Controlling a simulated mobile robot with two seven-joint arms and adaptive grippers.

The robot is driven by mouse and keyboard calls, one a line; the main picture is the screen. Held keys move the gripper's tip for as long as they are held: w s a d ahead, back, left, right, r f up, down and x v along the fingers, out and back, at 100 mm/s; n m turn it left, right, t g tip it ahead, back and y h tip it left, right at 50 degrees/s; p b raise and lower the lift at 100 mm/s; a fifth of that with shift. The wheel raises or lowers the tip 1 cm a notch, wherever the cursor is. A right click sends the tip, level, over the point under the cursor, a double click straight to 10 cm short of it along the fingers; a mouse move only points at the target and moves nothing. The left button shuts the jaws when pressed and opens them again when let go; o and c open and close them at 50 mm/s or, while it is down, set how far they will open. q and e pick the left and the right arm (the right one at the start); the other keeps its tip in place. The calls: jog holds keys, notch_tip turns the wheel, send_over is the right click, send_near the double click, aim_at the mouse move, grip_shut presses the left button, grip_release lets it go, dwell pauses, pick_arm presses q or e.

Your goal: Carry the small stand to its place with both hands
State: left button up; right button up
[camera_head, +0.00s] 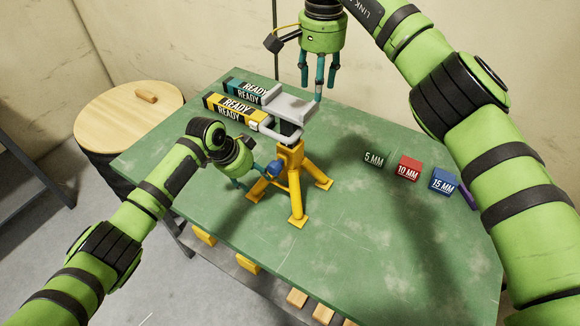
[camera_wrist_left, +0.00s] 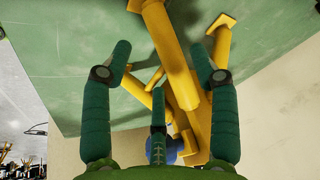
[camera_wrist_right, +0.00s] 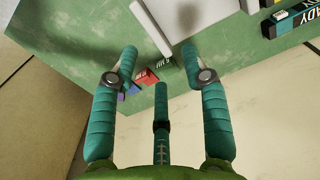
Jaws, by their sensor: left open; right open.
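Teal and yellow bars marked READY (camera_head: 237,102) lie left of the stand's top. Green, red and blue blocks marked in MM (camera_head: 408,168) sit to the right. A round wooden stool (camera_head: 110,115) stands beside the table (camera_head: 350,230). The table's front right is clear.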

aim_at(262, 183)
pick_arm(q)
jog(key=x, duration=0.6)
jog(key=shift+w+d, duration=0.1)
jog(key=shift+w, duration=0.05)
pick_arm(e)
notch_tip(262, 183, down, 4)
jog(key=shift+w+r, duration=0.1)
jog(key=shift+r, duration=0.05)
pick_arm(q)
jog(key=shift+d+f, duration=0.2)
jog(key=shift+f, duration=0.4)
pick_arm(e)
jog(key=shift+f, duration=0.3)
pick_arm(q)
jog(key=c, duration=0.6)
pick_arm(e)
jog(key=c, duration=0.7)
pick_arm(q)
grip_shut()
pick_arm(e)
grip_shut()
pick_arm(q)
jog(key=shift+w+r, duration=0.2)
jog(key=shift+r, duration=0.05)
pick_arm(e)
jog(key=shift+r, duration=0.25)
